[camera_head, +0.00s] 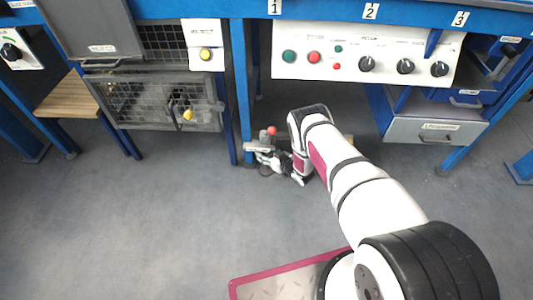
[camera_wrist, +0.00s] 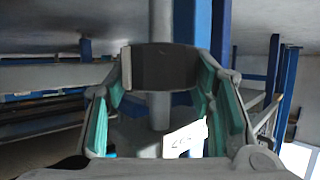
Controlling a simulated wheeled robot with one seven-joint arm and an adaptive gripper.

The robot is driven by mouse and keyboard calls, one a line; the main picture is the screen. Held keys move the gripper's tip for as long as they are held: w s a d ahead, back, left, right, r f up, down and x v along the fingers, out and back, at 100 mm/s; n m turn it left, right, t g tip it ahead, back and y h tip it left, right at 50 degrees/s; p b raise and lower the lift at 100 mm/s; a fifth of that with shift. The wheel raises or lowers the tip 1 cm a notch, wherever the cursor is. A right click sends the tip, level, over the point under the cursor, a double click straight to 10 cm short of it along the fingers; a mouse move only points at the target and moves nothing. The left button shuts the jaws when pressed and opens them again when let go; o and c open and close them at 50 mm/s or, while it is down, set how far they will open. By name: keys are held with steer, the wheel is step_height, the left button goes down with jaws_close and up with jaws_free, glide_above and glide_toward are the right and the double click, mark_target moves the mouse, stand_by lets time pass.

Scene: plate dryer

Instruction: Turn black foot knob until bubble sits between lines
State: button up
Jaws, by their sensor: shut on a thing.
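In the wrist view, a black foot knob (camera_wrist: 160,67) sits between the teal-padded fingers of my gripper (camera_wrist: 160,85). My gripper is shut on it. A grey rod (camera_wrist: 160,22) runs vertically above and below the knob. In the head view, my gripper (camera_head: 268,160) is low, beside the foot of a blue bench leg (camera_head: 239,95); my arm and gripper hide the knob there. No bubble or level lines can be made out in either view.
In the wrist view, a white label (camera_wrist: 185,140) with blurred writing shows below the knob. In the head view, a small red piece (camera_head: 271,130) shows by my gripper. A wire-mesh cage (camera_head: 130,98) is left, a grey drawer (camera_head: 435,131) right. Open floor (camera_head: 140,220) lies in front.

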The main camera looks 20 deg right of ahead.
steer(key=shift+d+n+g+y, duration=0.1)
steer(key=shift+n+g+y, duration=0.2)
steer(key=shift+n, duration=0.1)
steer(key=o, duration=1.2)
steer(key=v, duration=1.2)
steer(key=shift+d+f, duration=0.1)
